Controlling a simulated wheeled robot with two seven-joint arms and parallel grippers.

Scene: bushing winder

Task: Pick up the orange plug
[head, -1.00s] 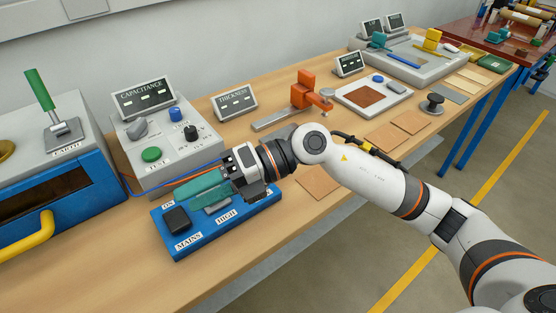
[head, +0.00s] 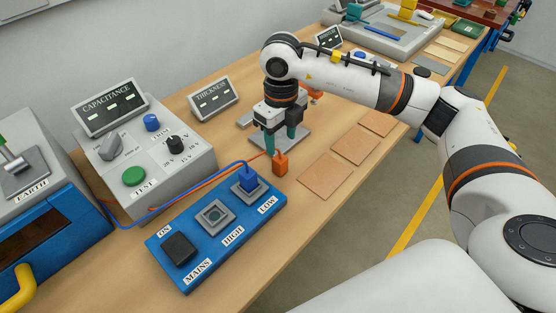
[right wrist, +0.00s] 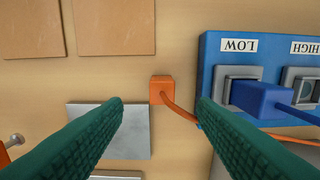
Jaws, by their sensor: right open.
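The orange plug (head: 280,163) stands on the wooden bench beside the blue panel (head: 215,225), near its LOW end. In the right wrist view the plug (right wrist: 162,90) appears in the gap between my fingertips, slightly beyond them, with its orange cable running off to the lower right. My right gripper (head: 284,146) points down with green fingers. It is open and empty; its fingers (right wrist: 160,106) are spread on either side of the plug's line. I cannot tell whether a finger touches the plug. My left gripper is not in view.
A blue plug (head: 244,180) sits in the LOW socket; the HIGH socket (head: 215,215) is empty. A grey plate (head: 290,138) lies under the gripper. Tan sheets (head: 326,175) lie to the right. The capacitance box (head: 145,150) stands to the left, with cables between it and the panel.

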